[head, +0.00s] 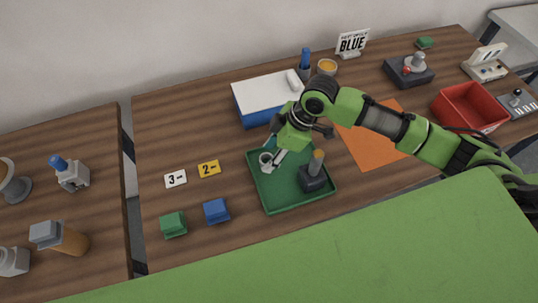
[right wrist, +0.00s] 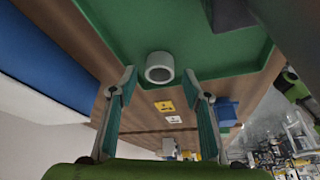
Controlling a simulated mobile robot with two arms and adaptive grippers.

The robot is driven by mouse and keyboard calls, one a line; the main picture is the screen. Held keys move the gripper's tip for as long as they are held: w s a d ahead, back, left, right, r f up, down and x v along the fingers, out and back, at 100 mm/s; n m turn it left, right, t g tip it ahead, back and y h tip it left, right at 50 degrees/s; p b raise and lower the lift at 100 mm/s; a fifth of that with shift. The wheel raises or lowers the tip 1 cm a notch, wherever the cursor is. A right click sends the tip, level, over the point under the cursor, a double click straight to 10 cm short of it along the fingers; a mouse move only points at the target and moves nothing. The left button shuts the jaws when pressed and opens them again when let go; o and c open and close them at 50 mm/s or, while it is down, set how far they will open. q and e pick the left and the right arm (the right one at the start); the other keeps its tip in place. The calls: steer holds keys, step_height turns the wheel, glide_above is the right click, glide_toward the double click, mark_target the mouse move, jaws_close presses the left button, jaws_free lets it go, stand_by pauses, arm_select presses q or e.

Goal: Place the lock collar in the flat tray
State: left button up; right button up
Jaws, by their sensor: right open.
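The lock collar, a light grey ring (head: 266,160), sits on the left part of the green flat tray (head: 283,202). In the right wrist view the collar (right wrist: 159,67) shows its round opening, on the green floor of the tray (right wrist: 125,25). My right gripper (head: 276,153) is over the tray's left part, right by the collar. Its two fingers (right wrist: 159,84) are apart, with the collar between or just beyond their tips; I see no grip on it. My left gripper is not in view.
A dark block with an orange-topped post (head: 313,178) stands in the tray's right part. A blue-and-white box (head: 262,98) stands behind the tray. Number cards (head: 209,169), a blue block (head: 216,210) and a green block (head: 173,224) lie left. A red bin (head: 470,107) is far right.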

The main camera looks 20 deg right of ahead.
steer(key=b+v, duration=0.1)
steer(key=v, duration=0.9)
steer(key=shift+d+r, duration=0.15)
steer(key=shift+r, duration=0.25)
